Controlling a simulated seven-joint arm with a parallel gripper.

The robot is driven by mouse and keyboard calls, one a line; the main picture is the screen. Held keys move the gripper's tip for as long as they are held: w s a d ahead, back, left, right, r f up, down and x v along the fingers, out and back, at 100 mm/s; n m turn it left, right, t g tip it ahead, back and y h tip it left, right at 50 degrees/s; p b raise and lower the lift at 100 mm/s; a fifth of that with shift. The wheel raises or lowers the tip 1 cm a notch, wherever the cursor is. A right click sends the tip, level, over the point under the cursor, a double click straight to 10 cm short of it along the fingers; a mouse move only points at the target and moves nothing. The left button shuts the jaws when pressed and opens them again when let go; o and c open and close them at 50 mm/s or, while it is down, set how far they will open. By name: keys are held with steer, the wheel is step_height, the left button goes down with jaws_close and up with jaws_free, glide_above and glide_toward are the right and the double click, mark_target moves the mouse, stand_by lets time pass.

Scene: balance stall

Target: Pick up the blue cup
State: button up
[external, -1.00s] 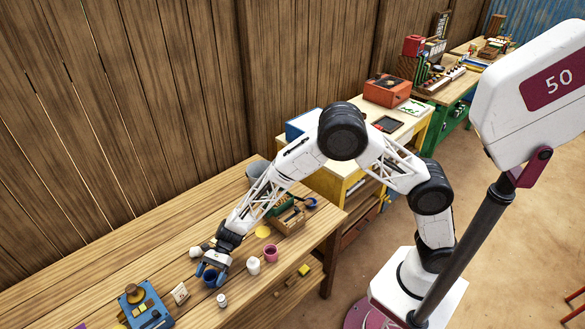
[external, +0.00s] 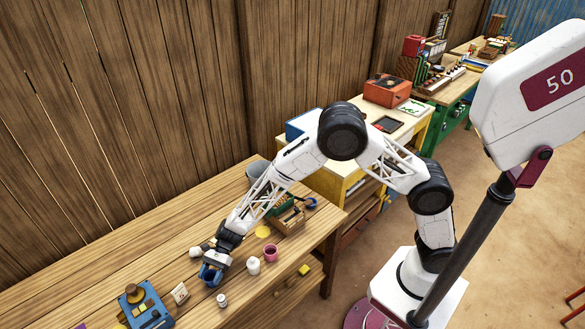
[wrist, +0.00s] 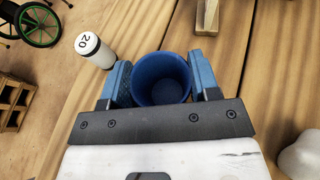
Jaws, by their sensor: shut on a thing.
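The blue cup (wrist: 162,80) is in the middle of the wrist view, upright with its open mouth towards the camera. My gripper (wrist: 160,82) has its two blue fingers on either side of the cup and is shut on it. In the external view my gripper (external: 210,273) is low at the front part of the wooden table, and it largely hides the cup (external: 211,282). I cannot tell whether the cup touches the table.
A white cylinder marked 20 (wrist: 94,50) stands close by the left finger; a white container (external: 253,266) and a pink cup (external: 270,253) stand to the right on the wooden table (external: 140,275). A blue board (external: 146,306) lies to the left.

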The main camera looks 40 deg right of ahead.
step_height(320, 180, up, 28)
stand_by(0.7)
